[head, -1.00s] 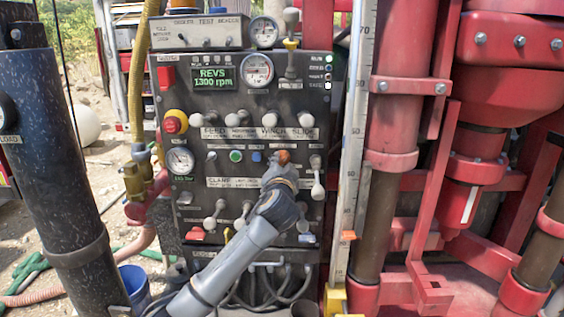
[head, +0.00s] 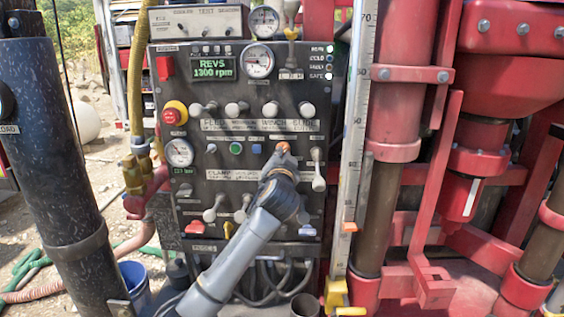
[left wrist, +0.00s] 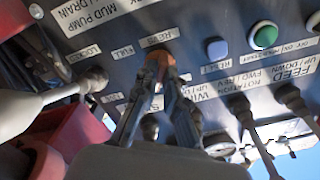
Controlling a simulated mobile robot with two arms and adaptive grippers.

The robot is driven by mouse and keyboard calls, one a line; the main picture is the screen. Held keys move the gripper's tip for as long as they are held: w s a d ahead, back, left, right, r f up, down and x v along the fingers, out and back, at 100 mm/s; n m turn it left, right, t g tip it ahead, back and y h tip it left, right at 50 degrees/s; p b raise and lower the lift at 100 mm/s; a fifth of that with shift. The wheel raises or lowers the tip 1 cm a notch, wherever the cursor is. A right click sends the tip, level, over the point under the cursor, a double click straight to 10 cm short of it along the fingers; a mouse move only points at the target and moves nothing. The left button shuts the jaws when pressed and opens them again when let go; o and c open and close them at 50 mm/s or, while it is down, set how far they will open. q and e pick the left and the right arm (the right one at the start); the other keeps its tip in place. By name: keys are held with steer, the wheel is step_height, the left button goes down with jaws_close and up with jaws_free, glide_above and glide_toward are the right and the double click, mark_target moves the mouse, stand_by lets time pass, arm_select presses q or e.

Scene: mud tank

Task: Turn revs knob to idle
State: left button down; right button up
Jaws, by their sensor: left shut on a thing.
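The revs knob (head: 283,147) is a small orange knob on the dark control panel, right of the green and blue buttons. In the left wrist view the orange knob (left wrist: 158,63) sits under a REVS label, with a FULL label beside it. My left gripper (head: 281,161) is shut on the knob. In the left wrist view its fingers (left wrist: 160,80) close around the knob and hide part of it. The display (head: 212,69) reads REVS 1300 rpm. The knob's pointing direction is hidden. My right gripper is not in view.
Winch and feed levers (head: 270,109) stand out just above the knob. A white-handled lever (head: 318,178) hangs close to its right, and more levers (head: 215,208) lie below left. A red emergency stop (head: 172,115) sits left. A measuring scale (head: 355,130) and red machinery stand right.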

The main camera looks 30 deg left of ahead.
arm_select(q)
steer(key=shift+n+b, duration=2.55)
steer(key=shift+n, duration=0.95)
steer(key=c, duration=1.4)
jaws_free()
steer(key=shift+d, duration=0.1)
steer(key=v, duration=1.2)
